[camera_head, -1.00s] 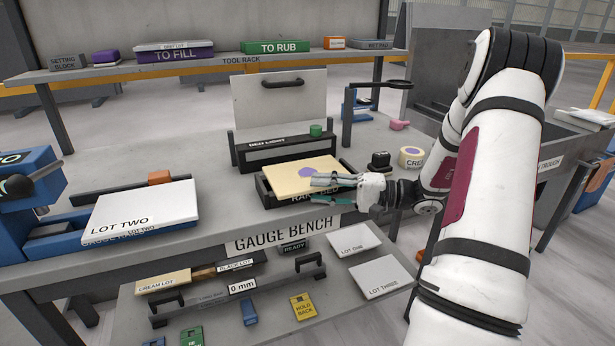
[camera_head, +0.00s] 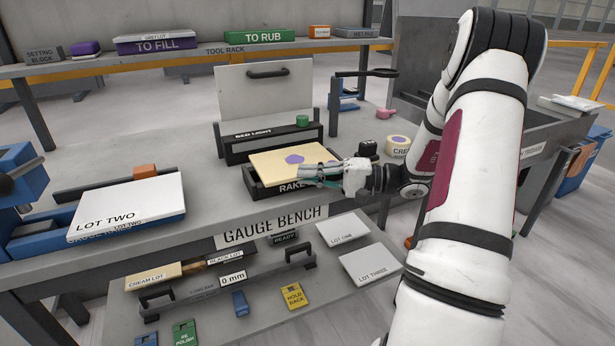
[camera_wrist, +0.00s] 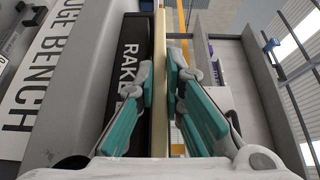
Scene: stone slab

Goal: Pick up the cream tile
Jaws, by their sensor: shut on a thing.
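The cream tile (camera_head: 268,163), a flat pale slab with a purple spot on top, is at the black rake bed (camera_head: 262,190) on the gauge bench in the head view. My gripper (camera_head: 320,176) reaches in from the right and is shut on the tile's front right edge. In the wrist view the tile (camera_wrist: 159,90) shows edge-on as a thin cream strip between my teal-padded fingers (camera_wrist: 160,100). The bed's dark side lies just left of it. I cannot tell whether the tile is clear of the bed.
A black block (camera_head: 367,148) and a cream roll (camera_head: 398,145) are to the right. A white LOT TWO slab (camera_head: 128,207) lies left. A lower shelf holds several plates and tags.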

